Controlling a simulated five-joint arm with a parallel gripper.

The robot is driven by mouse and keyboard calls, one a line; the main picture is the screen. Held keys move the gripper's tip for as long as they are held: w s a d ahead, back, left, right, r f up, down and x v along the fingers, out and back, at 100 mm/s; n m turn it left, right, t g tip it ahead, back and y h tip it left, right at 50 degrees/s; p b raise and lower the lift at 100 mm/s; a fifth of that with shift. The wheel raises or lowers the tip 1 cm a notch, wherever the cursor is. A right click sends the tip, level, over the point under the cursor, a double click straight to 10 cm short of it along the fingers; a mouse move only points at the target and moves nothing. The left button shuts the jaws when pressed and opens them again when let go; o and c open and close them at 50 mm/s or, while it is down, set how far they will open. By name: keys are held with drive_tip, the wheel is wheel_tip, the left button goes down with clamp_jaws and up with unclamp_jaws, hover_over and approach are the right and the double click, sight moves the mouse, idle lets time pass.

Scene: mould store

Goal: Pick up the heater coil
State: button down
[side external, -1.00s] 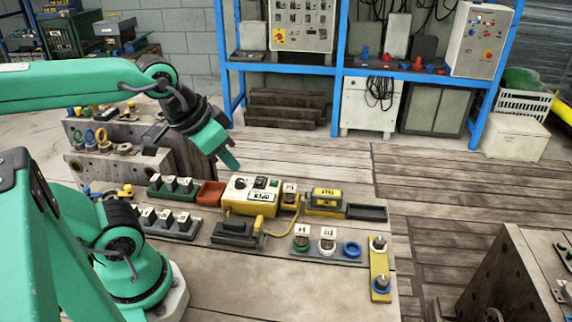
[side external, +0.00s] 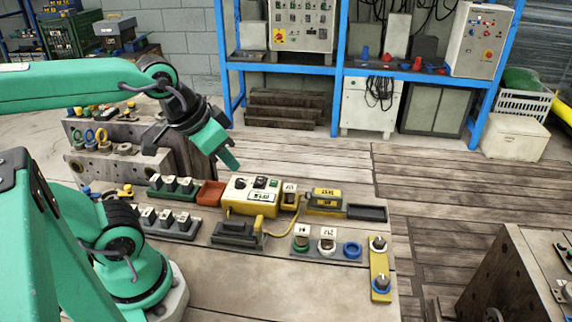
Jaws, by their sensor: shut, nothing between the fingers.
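My gripper (side external: 233,163) is at the end of the green arm, with its fingers shut and empty. It hangs in the air, and in the picture it is just above the cream control box (side external: 250,190) on the bench. No part is clearly recognisable as the heater coil, so I cannot tell which it is. Small rings (side external: 89,136) in green, yellow and blue stand on the steel mould block at the left.
A black tray (side external: 367,213) and a yellow strip with knobs (side external: 380,265) lie at right.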

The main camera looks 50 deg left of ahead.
drive_tip(key=c, duration=1.1)
unclamp_jaws()
drive_tip(key=shift+o, duration=0.2)
drive_tip(key=m+g, duration=0.5)
drive_tip(key=m, duration=0.4)
hover_over(290, 187)
drive_tip(key=f, duration=1.2)
drive_tip(key=shift+s+d+f, duration=0.15)
drive_tip(key=shift+s+d, duration=0.05)
drive_tip(key=shift+s, duration=0.1)
drive_tip(key=shift+w+a+f+g, duration=0.25)
drive_tip(key=shift+w+f+g, duration=0.1)
drive_tip(key=shift+f, duration=0.25)
drive_tip(key=shift+f, duration=0.1)
